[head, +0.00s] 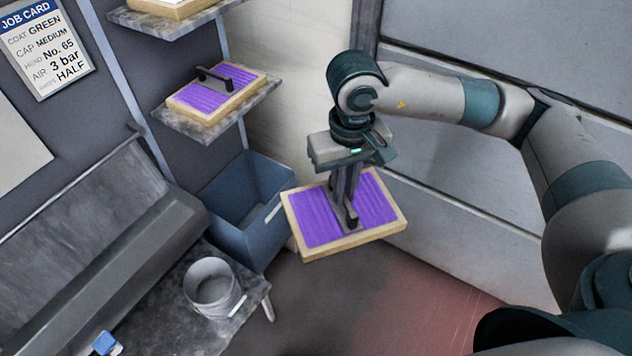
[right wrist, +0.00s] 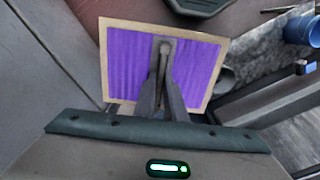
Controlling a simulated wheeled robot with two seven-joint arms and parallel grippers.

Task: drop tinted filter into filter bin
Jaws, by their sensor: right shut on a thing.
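The tinted filter is a purple panel (head: 313,219) in a pale wooden frame with a dark bar handle across its middle. My right gripper (head: 349,210) is shut on that handle and holds the filter in the air, right of the bin. The filter also shows in the right wrist view (right wrist: 130,62), below the fingers. The filter bin looks to be the open blue-grey box (head: 272,232) on the floor by the wall; its inside is partly visible. The filter's left edge overlaps the bin's right side in the head view. My left gripper is not in view.
A similar purple filter (head: 206,97) lies on a wall shelf (head: 262,98) above the bin. A bench (head: 185,318) at lower left bears a metal pot (head: 212,285) and a small blue item (head: 104,342). A job card (head: 44,45) hangs at upper left. Floor at lower right is clear.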

